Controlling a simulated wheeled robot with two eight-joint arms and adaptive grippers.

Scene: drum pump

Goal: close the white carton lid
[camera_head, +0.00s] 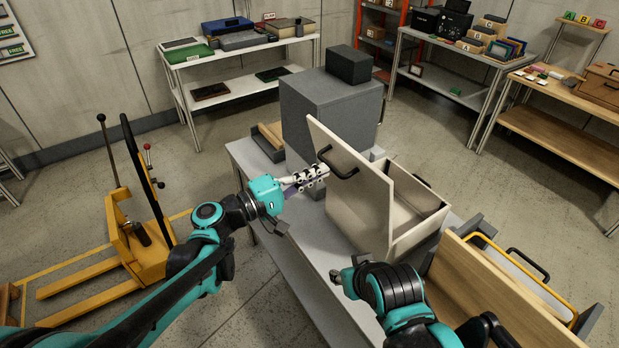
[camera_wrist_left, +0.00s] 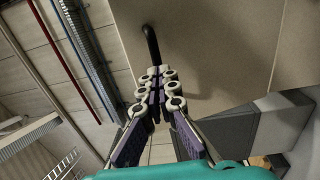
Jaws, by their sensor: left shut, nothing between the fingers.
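The white carton (camera_head: 419,236) stands on the grey table. Its lid (camera_head: 360,209) stands raised and tilted on the carton's left side, so the inside shows. A black handle (camera_head: 340,164) is on the lid's outer face; in the left wrist view the lid (camera_wrist_left: 225,45) fills the upper right and the handle (camera_wrist_left: 152,46) lies just beyond my fingertips. My left gripper (camera_head: 322,171) is shut and empty, close beside the handle; I cannot tell whether it touches. My right gripper (camera_head: 340,281) is low in front of the carton, its fingers mostly hidden by its own wrist.
A big grey box (camera_head: 325,112) with a dark box (camera_head: 349,65) on top stands behind the lid. A wooden-fronted case (camera_head: 485,290) with a yellow-rimmed panel (camera_head: 530,272) is at the lower right. A yellow pallet truck (camera_head: 140,235) stands on the left. The floor between is clear.

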